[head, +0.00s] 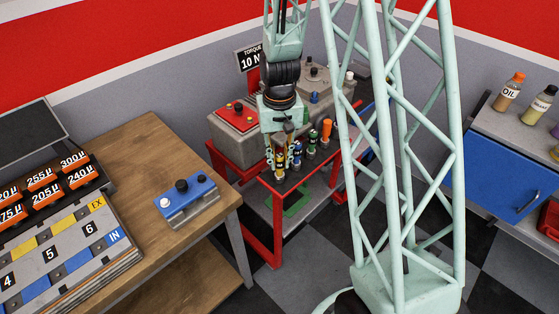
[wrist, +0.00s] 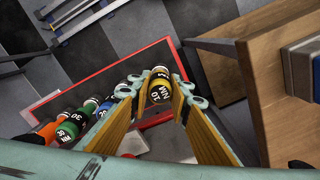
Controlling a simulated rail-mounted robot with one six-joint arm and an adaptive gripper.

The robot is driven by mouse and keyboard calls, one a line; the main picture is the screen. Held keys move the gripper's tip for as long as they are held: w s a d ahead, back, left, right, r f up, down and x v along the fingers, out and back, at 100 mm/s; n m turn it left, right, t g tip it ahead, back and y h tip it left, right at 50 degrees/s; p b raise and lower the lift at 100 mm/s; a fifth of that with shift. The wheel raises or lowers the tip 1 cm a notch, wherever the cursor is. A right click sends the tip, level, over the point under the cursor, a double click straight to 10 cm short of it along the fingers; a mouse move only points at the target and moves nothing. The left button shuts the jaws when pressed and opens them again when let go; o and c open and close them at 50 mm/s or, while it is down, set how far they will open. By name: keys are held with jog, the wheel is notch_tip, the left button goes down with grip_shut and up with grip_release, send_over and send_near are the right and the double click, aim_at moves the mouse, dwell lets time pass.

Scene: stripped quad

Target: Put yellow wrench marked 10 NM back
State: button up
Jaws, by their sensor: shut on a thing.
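The yellow wrench marked 10 NM (wrist: 160,90) is between my gripper's two fingers (wrist: 160,96) in the wrist view, its dark end and label facing the camera. My gripper (head: 281,158) is shut on it, over the front left corner of the red-framed stand (head: 268,222). In the head view the yellow wrench (head: 280,172) hangs roughly upright, partly hidden by the fingers. Blue (head: 297,155), green (head: 311,144) and orange (head: 326,132) wrenches stand in a row beside it. I cannot tell whether its lower end touches the stand.
A grey machine with a red top (head: 235,118) stands behind the row, below a torque sign (head: 249,58). A wooden bench (head: 150,150) with a blue-topped box (head: 187,200) is on the left. A blue cabinet (head: 502,165) with bottles is on the right. Checkered floor lies between.

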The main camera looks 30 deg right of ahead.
jog(key=shift+f, duration=0.15)
jog(key=o, duration=0.9)
jog(key=shift+o, duration=0.2)
jog(key=shift+r, duration=0.2)
notch_tip(320, 180, up, 11)
jog(key=shift+f+p, duration=0.15)
jog(key=shift+p, duration=0.55)
jog(key=shift+r, duration=0.6)
jog(key=shift+r, duration=0.1)
